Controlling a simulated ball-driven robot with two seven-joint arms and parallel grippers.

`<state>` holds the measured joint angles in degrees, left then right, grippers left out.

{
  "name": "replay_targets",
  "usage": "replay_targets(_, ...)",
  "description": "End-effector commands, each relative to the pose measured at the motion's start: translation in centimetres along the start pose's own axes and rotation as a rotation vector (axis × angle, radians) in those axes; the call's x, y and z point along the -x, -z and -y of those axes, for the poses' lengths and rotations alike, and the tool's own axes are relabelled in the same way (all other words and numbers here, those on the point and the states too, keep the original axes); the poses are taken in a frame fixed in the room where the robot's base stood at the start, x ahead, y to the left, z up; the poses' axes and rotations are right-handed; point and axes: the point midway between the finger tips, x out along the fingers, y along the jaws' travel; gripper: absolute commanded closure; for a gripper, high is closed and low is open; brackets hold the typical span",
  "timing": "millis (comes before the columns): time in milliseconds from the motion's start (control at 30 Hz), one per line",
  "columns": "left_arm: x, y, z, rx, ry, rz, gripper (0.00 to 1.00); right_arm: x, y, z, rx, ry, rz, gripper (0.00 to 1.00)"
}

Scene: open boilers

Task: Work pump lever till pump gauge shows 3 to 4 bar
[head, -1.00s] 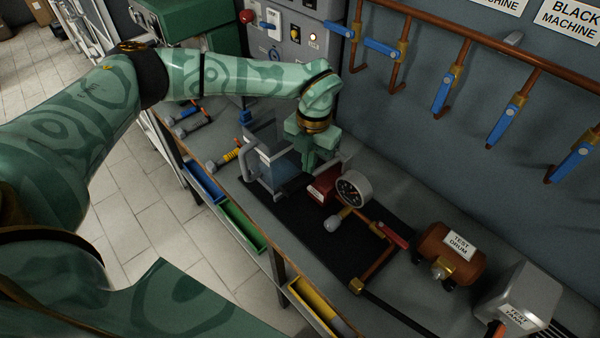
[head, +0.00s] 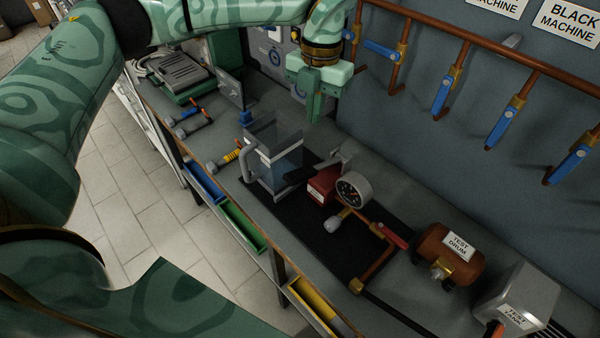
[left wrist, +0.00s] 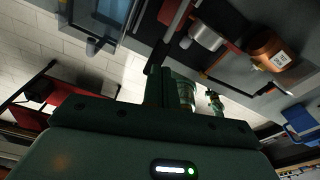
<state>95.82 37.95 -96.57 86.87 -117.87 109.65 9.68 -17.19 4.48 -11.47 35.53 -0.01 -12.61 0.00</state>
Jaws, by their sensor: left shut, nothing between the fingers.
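The pump has a red body (head: 322,187) and a round dark-faced gauge (head: 353,189) with a grey rim. Its needle is too small to read. The pump lever, with a dark grip (head: 299,174), reaches left from the pump across the clear water tank (head: 277,165). In the left wrist view the lever (left wrist: 174,20) runs down to its grip near my fingers. My left gripper (head: 315,120) is shut and empty, pointing down, above and behind the lever and apart from it in the head view. My right gripper is not in view.
A copper test drum (head: 452,252) and a grey test tank (head: 522,296) stand at the right of the bench. Blue-handled valves (head: 442,97) hang from copper pipes on the wall. Small blue and green trays (head: 242,226) line the front edge.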

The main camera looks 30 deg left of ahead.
Motion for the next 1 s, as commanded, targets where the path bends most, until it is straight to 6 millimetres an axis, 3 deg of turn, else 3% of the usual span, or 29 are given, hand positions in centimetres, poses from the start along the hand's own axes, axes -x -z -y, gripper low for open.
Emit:
replay_targets(233,2.2,0.0,0.0,-0.001,-0.001,0.001,1.00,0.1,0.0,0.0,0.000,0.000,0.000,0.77)
replay_targets(1000,2.3,0.0,0.0,-0.001,0.000,0.000,1.00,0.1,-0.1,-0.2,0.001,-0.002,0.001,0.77)
